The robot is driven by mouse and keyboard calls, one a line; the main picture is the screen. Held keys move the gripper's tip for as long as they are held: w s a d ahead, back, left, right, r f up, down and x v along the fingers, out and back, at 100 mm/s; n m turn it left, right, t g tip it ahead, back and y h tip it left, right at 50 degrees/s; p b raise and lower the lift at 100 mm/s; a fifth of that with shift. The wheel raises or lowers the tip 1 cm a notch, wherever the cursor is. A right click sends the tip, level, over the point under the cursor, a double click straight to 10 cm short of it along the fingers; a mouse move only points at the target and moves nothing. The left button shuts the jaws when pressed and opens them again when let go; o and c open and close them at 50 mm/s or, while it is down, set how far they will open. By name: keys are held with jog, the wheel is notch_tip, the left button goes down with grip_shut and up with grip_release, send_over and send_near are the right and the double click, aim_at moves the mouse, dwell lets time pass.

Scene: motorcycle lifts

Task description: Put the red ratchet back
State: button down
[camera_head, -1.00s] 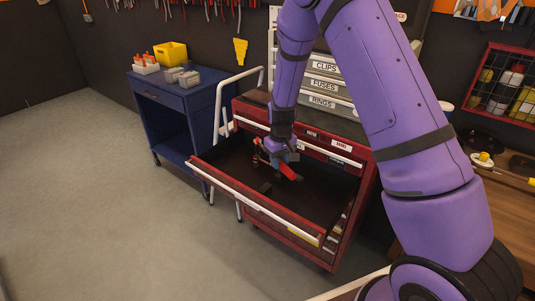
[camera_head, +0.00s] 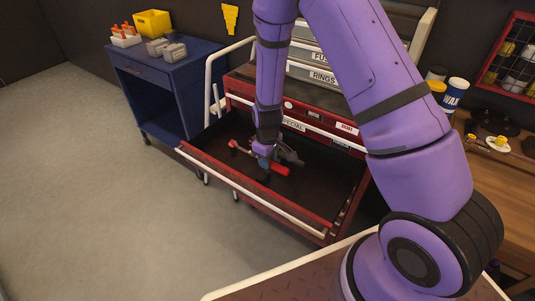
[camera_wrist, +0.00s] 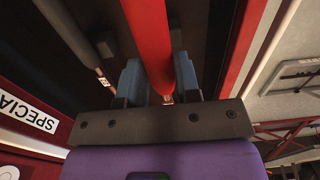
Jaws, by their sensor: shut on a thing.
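The red ratchet (camera_head: 279,168) is in my gripper (camera_head: 264,160), inside or just over the open drawer (camera_head: 325,191) of the red tool chest. In the wrist view the red handle (camera_wrist: 148,40) of the ratchet runs between the two blue-grey fingers of my gripper (camera_wrist: 157,80), which are shut on it. In the head view part of the ratchet is hidden by my gripper. I cannot tell whether the ratchet touches the drawer floor. A drawer label reads "SPECIAL" (camera_head: 293,124), and it also shows in the wrist view (camera_wrist: 27,112).
A blue cart (camera_head: 178,88) with a yellow bin (camera_head: 152,23) stands at the left. The drawer's front edge (camera_head: 250,188) juts out over the floor. A wooden bench (camera_head: 500,180) with cans is at the right. Open floor lies at the left front.

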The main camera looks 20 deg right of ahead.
jog(key=shift+f, duration=2.4)
jog(key=shift+s, duration=0.2)
jog(key=shift+f, duration=0.45)
jog(key=c, duration=0.8)
grip_release()
jog(key=shift+o, duration=0.2)
notch_tip(320, 180, up, 11)
jog(key=shift+f, duration=0.1)
